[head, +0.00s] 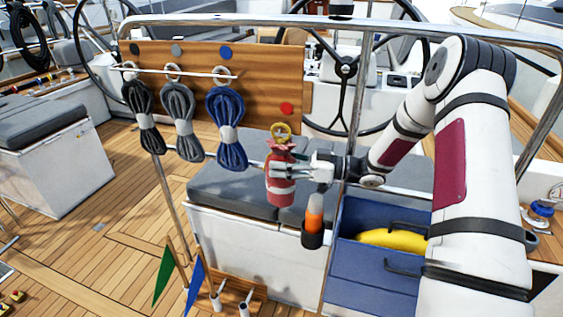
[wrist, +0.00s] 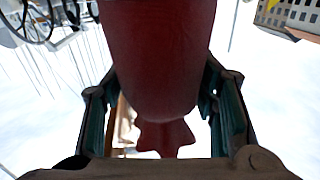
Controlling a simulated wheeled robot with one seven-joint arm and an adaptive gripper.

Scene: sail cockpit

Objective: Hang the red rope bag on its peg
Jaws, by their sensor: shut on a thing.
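The red rope bag (head: 280,188) hangs upright in my gripper (head: 284,170), with a yellow ring (head: 281,131) at its top. My gripper reaches in from the right and is shut around the bag's middle. In the wrist view the bag (wrist: 160,50) fills the space between the two fingers (wrist: 165,105). The wooden board (head: 190,55) carries black, grey, blue and red dots. The red dot (head: 287,109) is at the board's lower right, just above the yellow ring. I cannot make out a peg below the red dot. The ring appears apart from the board.
Black (head: 143,115), grey (head: 180,120) and blue (head: 228,125) rope coils hang left of the bag. A steel rail (head: 250,20) runs above the board. An orange-topped item (head: 314,215) sits in a holder below my gripper. A blue locker (head: 370,270) stands lower right.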

